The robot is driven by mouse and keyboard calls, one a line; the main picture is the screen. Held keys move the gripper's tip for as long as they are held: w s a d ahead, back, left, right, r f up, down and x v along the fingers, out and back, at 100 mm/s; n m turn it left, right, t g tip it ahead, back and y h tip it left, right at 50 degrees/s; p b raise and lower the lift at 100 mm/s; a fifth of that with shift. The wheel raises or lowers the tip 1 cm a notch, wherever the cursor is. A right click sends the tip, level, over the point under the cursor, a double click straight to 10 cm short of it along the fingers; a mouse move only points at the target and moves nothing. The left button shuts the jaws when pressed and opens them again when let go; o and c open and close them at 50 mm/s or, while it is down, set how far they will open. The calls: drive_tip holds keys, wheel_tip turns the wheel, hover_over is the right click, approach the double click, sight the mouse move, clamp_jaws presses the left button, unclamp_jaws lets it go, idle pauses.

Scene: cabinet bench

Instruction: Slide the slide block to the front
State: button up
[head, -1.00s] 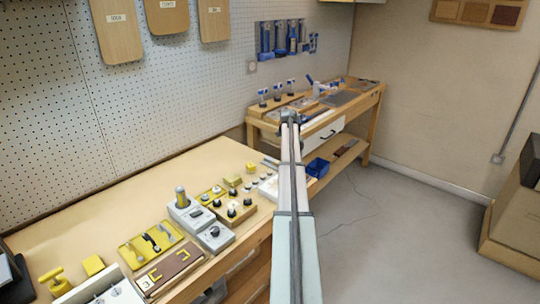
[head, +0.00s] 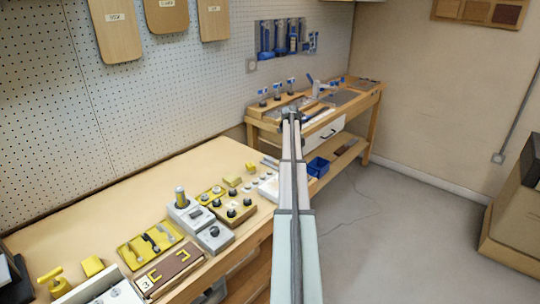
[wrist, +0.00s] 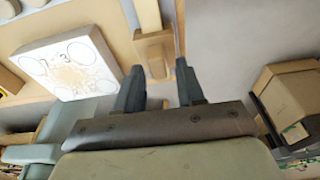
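My gripper (wrist: 160,88) is open in the wrist view, its two dark fingers apart with nothing clearly held between them. A small tan wooden block (wrist: 153,42) lies just beyond the fingertips, on a narrow strip beside a dark rail. It looks like the slide block, but I cannot tell for certain. Whether a finger touches it is unclear. In the head view my gripper (head: 290,113) is small at the far end of my arm, by the far bench, and its fingers and the block cannot be made out there.
A white panel (wrist: 70,62) with printed circles lies left of the fingers in the wrist view. The near bench (head: 110,210) carries a yellow tray (head: 150,243), grey boxes and knobs. The far bench (head: 345,115) holds blue-topped pieces. Open floor (head: 400,230) lies to the right.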

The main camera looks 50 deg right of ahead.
drive_tip(key=s+v, duration=0.1)
drive_tip(key=v, duration=0.7)
drive_tip(key=shift+s+r, duration=0.25)
drive_tip(key=shift+r, duration=0.2)
drive_tip(key=shift+a, duration=0.1)
idle(0.6)
